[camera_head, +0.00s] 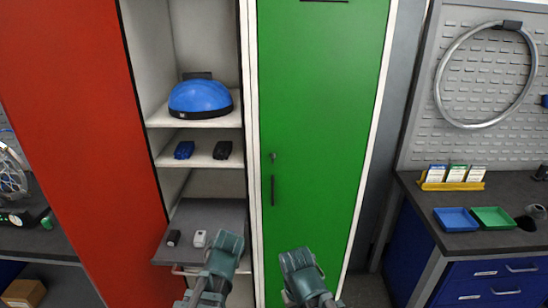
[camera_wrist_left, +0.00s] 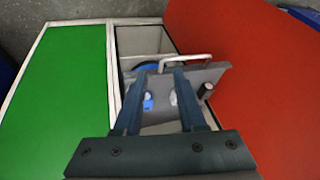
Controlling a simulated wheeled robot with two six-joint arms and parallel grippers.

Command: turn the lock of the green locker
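The green locker (camera_head: 325,110) has its door shut in the middle of the head view. Its small dark lock (camera_head: 272,157) sits near the door's left edge, above a black vertical handle (camera_head: 272,190). The lock is too small to tell which way it is turned. My left gripper (camera_head: 224,248) is low, in front of the open locker's pulled-out shelf, left of and below the lock. In the left wrist view its fingers (camera_wrist_left: 159,72) are apart with nothing held. The green door (camera_wrist_left: 58,95) shows there at left. My right gripper (camera_head: 297,260) is below the handle, apart from the door.
A red door (camera_head: 85,120) stands left of the open locker, which holds a blue helmet (camera_head: 200,97) and small items. Its grey shelf (camera_head: 205,215) juts forward near my left gripper. A workbench (camera_head: 455,210) with trays stands at right.

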